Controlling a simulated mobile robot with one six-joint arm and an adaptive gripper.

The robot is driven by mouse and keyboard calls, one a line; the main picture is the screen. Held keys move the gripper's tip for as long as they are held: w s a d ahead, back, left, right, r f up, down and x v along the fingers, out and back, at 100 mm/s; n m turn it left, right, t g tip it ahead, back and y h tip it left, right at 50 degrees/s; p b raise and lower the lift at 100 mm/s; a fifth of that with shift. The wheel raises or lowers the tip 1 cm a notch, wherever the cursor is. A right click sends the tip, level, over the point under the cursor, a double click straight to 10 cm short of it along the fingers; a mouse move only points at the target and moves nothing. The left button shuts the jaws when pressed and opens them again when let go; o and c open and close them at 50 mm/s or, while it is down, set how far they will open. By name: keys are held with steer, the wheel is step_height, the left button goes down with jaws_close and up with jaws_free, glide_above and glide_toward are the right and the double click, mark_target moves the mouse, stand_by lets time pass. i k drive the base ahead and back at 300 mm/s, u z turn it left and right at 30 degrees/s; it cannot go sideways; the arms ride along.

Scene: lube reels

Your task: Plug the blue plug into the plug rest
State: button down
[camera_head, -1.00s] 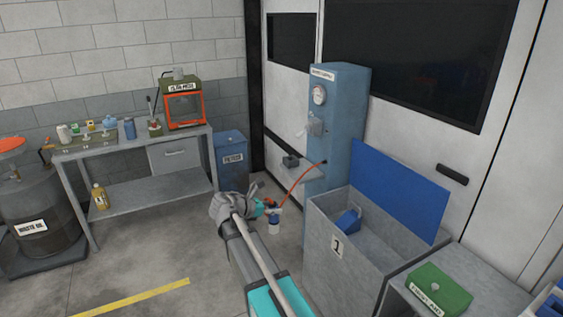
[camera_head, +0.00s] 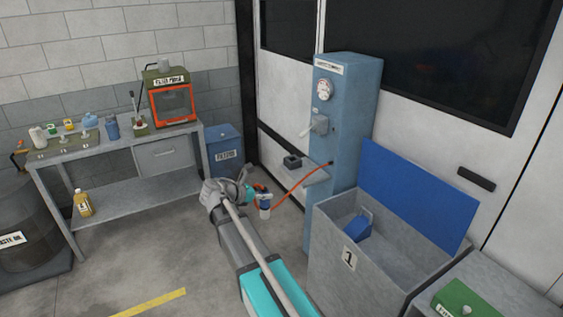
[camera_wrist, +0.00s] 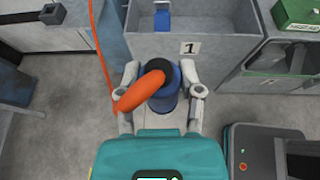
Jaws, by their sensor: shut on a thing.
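The blue plug (camera_wrist: 174,101) is between the fingers of my gripper (camera_wrist: 162,84), which is shut on it. An orange hose (camera_wrist: 140,92) bends away from its dark top. In the head view, the plug (camera_head: 265,208) hangs below my gripper (camera_head: 256,194), left of the blue supply column (camera_head: 342,130). A small dark open holder (camera_head: 292,161), which looks like the plug rest, sits on a bracket at the column's left side. It also shows at the top left of the wrist view (camera_wrist: 52,14). The plug is apart from it, nearer the camera and lower.
A grey bin marked 1 (camera_head: 335,240) with a raised blue lid (camera_head: 415,195) stands right of my arm. The hose (camera_head: 302,181) runs from the column to the plug. A workbench (camera_head: 115,147) and a blue bin (camera_head: 224,150) stand left. Floor between is clear.

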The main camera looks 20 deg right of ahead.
mark_target(293, 164)
steer(key=u, duration=0.05)
steer(key=i, duration=1.45)
steer(key=z, duration=1.05)
steer(key=i, duration=0.5)
steer(key=z, duration=0.1)
